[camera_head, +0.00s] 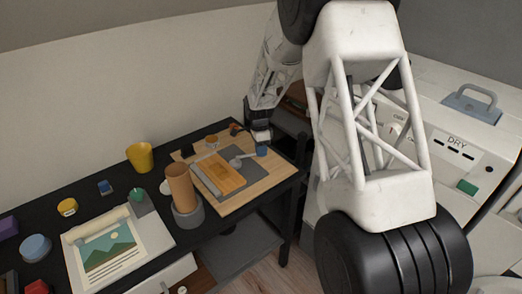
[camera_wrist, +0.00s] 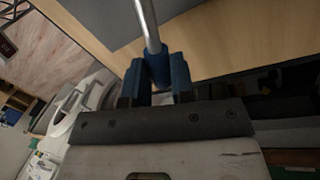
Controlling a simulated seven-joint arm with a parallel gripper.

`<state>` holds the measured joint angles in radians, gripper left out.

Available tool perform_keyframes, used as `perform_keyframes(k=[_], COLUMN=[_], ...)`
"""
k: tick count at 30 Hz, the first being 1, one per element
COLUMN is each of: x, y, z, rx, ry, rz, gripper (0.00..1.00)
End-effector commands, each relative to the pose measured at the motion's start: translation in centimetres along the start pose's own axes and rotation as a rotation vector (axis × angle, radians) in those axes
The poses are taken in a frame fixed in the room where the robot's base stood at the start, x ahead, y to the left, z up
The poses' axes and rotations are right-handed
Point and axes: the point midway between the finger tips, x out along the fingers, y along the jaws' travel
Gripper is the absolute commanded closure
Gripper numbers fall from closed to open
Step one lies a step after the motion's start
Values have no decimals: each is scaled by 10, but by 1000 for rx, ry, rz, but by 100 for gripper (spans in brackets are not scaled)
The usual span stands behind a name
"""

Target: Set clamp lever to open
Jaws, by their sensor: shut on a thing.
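The clamp lever is a silver rod (camera_head: 243,158) with a blue knob (camera_head: 262,150) at its end. It lies over a dark grey plate (camera_head: 252,168) on a light wooden board (camera_head: 230,204). My gripper (camera_wrist: 158,75) is shut on the lever's blue knob in the wrist view, with one finger on each side. There the silver rod (camera_wrist: 147,22) runs up and away from the knob. In the head view my gripper (camera_head: 260,138) is at the knob, near the board's far right corner. An orange-brown wooden piece (camera_head: 218,175) lies left of the lever.
A brown cylinder (camera_head: 182,186) in a grey holder (camera_head: 188,217) stands by the board's left edge. A yellow cup (camera_head: 140,157) and a picture sheet (camera_head: 108,246) are further left on the black desk. A white machine marked DRY (camera_head: 457,142) stands right.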

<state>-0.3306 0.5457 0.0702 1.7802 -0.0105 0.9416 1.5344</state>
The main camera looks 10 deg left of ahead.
Motion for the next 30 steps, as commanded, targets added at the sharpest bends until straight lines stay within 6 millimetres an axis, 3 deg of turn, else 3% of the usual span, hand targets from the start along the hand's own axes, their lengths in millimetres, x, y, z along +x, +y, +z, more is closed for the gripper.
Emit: perform_keyframes(k=[17,30], x=[2,7], y=[7,37], z=[0,4], rx=[67,377], ry=[-13,-76], rz=[1,0], gripper=[100,100])
